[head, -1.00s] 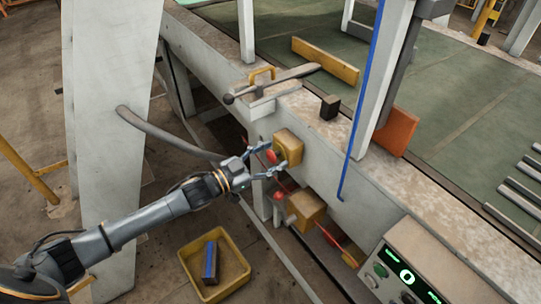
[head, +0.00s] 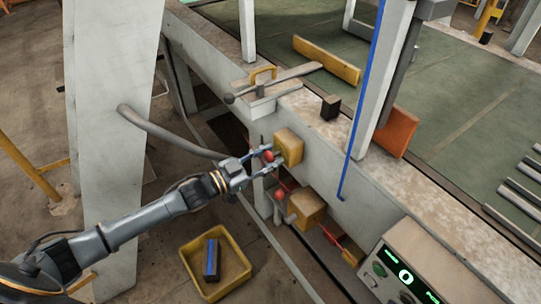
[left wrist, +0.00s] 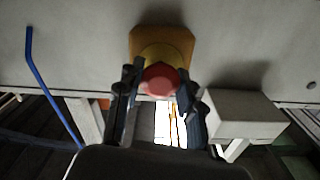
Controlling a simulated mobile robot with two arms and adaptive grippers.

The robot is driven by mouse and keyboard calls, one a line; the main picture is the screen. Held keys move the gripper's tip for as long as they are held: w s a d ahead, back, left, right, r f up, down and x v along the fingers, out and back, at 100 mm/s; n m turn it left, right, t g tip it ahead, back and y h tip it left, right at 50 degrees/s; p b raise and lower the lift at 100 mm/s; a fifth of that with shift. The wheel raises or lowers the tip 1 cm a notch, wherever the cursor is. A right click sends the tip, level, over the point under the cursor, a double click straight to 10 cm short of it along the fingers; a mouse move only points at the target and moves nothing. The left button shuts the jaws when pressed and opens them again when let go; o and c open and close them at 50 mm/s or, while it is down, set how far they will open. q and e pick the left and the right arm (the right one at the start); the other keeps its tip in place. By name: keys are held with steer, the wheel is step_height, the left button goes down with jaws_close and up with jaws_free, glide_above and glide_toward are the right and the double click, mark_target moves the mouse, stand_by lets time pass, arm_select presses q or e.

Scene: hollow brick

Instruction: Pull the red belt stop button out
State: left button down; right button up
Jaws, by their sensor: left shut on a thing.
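The red belt stop button (head: 268,156) sticks out from the front of a yellow box (head: 290,145) on the side of the grey conveyor frame. My left gripper (head: 268,160) is shut on the button, with one finger on each side. In the left wrist view the red button (left wrist: 162,78) shows between the two dark fingers (left wrist: 161,100), in front of its round yellow collar (left wrist: 165,55). The fingers hide part of the button's sides. My right gripper is not in view.
Below are a second yellow box (head: 306,207) and a red ball-shaped knob (head: 280,195). A yellow bin (head: 216,264) stands on the floor. A control panel (head: 400,275) is at lower right. A blue rod (head: 360,110) hangs beside the frame, and a lever (head: 275,78) lies on top.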

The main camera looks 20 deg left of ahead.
arm_select(q)
steer(key=c, duration=0.8)
jaws_free()
steer(key=shift+s+a, duration=0.1)
steer(key=shift+s, duration=0.05)
steer(key=shift+a, duration=0.1)
steer(key=v, duration=1.2)
